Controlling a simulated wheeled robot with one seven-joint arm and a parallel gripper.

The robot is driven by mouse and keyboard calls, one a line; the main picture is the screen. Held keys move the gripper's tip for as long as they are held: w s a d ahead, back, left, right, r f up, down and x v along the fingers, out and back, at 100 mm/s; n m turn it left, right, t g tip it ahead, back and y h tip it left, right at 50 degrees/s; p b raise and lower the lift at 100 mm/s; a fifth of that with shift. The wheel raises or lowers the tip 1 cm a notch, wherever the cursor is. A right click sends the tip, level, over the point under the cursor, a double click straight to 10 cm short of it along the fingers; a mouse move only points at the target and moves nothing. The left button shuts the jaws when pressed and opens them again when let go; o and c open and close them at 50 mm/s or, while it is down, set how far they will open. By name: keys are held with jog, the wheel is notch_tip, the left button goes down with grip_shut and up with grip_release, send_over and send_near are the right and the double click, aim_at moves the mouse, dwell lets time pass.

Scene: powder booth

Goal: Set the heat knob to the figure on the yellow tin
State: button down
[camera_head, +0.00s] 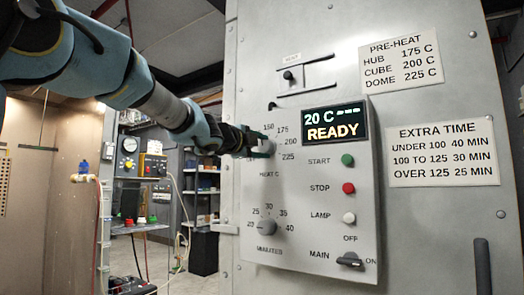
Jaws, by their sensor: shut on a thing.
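The heat knob (270,149) is on the grey control panel, above the label "HEAT C". The figures 150, 175, 200 and 225 show around it; its left side is covered by my gripper. My gripper (262,146) reaches in from the left and is shut on the heat knob. The knob's pointer is hidden, so I cannot tell its setting. The display (335,123) above right reads "20 C" and "READY". I see no tin that I can make out as the yellow one.
Below is the minutes knob (267,227). To the right are the green start button (347,160), red stop button (348,188), lamp button (349,218) and main switch (350,260). A pre-heat sign (401,60) lists hub 175, cube 200, dome 225; an extra time sign (442,152) hangs below.

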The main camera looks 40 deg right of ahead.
jog(key=shift+m+b, duration=0.3)
jog(key=shift+m, duration=0.9)
jog(key=shift+c, duration=1.3)
grip_release()
jog(key=b+v, duration=0.1)
jog(key=v, duration=1)
jog(key=shift+b, duration=0.35)
jog(key=shift+d, duration=0.1)
